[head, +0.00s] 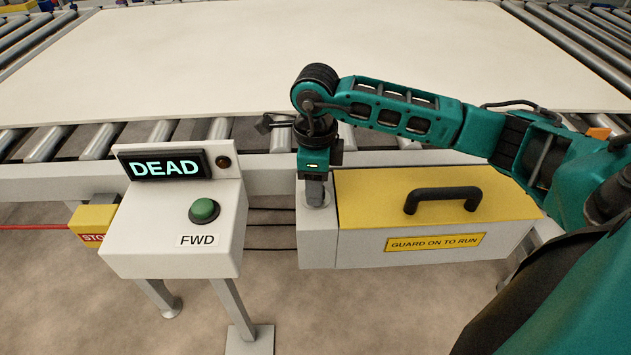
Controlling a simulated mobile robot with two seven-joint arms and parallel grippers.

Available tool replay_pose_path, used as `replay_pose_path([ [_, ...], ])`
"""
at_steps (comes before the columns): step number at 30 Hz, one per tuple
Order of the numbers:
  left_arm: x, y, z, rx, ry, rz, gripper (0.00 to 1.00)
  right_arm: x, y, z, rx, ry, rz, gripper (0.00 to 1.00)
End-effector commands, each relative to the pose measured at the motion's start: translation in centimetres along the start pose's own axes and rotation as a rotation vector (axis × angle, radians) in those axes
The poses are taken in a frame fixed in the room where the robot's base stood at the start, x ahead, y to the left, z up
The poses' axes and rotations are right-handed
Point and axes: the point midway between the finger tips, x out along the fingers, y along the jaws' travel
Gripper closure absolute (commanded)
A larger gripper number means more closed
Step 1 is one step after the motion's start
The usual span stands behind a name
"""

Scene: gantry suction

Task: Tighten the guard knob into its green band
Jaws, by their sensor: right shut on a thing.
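My right gripper (315,191) points straight down at the left end of the guard box, above its narrow grey end block (315,238). Its fingers are shut on the guard knob, which they cover almost entirely. I cannot make out the green band or where the knob stands against it. The guard has a yellow lid (375,203) with a black handle (443,200) and a label reading "GUARD ON TO RUN". My left gripper is not in view.
A white control box (170,255) stands left of the guard, with a display (166,167) reading "DEAD", a green button (204,210) marked FWD and a dark lamp. A yellow stop box (93,222) is further left. Behind, a large pale board (300,60) lies on the roller conveyor.

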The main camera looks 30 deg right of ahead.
Motion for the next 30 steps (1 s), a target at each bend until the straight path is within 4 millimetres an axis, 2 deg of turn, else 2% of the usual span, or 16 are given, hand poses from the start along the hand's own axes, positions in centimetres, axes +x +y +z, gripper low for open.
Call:
replay_pose_path([
  [1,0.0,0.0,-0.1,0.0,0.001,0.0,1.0,-0.1,-0.1,0.0,0.001,0.0,-0.001,0.88],
  [2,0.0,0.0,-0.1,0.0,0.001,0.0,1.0,-0.1,-0.1,0.0,0.001,-0.001,-0.001,0.55],
  [9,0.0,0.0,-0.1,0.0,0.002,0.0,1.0,-0.1,0.0,0.0,-0.001,0.0,-0.001,0.32],
  [16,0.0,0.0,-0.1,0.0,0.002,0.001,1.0,-0.1,0.0,0.0,-0.002,0.0,0.0,0.32],
  [20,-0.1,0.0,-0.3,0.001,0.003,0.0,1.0,-1.0,-0.1,0.0,-0.002,-0.002,-0.001,0.32],
  [23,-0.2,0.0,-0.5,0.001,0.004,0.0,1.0,-2.7,-0.1,0.0,-0.002,-0.003,-0.004,0.32],
  [30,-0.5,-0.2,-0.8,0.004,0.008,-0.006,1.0,-8.1,-0.1,0.1,-0.003,-0.004,-0.005,0.32],
])
